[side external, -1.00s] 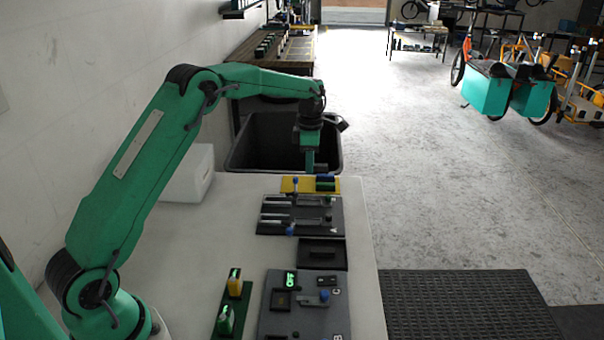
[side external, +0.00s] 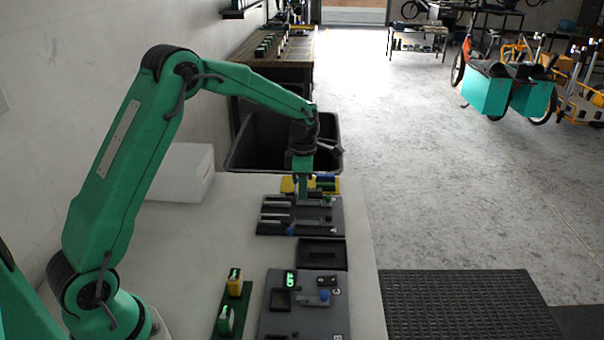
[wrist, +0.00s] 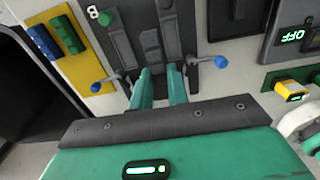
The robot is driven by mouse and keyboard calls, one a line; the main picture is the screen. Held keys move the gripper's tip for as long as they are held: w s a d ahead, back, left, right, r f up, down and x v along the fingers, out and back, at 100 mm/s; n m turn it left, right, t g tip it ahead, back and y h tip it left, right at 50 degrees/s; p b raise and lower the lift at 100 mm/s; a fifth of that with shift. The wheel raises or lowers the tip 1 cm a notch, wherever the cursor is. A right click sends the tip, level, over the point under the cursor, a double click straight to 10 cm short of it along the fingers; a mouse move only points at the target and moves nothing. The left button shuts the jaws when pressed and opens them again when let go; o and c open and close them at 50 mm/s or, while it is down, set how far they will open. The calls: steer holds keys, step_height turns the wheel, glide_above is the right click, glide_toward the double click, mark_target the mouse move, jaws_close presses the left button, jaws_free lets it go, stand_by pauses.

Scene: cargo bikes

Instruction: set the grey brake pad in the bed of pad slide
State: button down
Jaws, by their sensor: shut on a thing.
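The pad slide is a dark plate (side external: 270,228) with pale grey rails and blue-knobbed levers, marked B in the wrist view (wrist: 122,62). My gripper (side external: 303,198) points down over the far part of this plate. In the wrist view, its two green fingers (wrist: 160,70) are close together, shut on the grey brake pad (wrist: 154,58), which is between the two rails. Little of the pad shows, and I cannot tell whether it touches the bed. One blue knob (wrist: 97,87) is left of the fingers and another (wrist: 221,62) is right.
A yellow tray (wrist: 86,77) with a blue block (wrist: 44,42) and a green block (wrist: 67,35) lies beyond the plate. Nearer are a black tray (side external: 321,265), a grey panel (side external: 308,320) and a green holder (side external: 236,302). A black bin (side external: 245,155) stands past the table.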

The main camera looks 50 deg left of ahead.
mark_target(300, 222)
steer(key=shift+s+d+f, duration=0.2)
steer(key=shift+s+d, duration=0.1)
steer(key=shift+s, duration=0.25)
steer(key=shift+s+d+f, duration=0.2)
steer(key=shift+s+d, duration=0.1)
steer(key=shift+s, duration=0.25)
steer(key=shift+f, duration=0.15)
steer(key=shift+f, duration=1.95)
steer(key=shift+f, duration=0.95)
steer(key=c, duration=1.3)
jaws_free()
steer(key=shift+r, duration=0.15)
step_height(300, 222, up, 8)
steer(key=shift+f, duration=0.2)
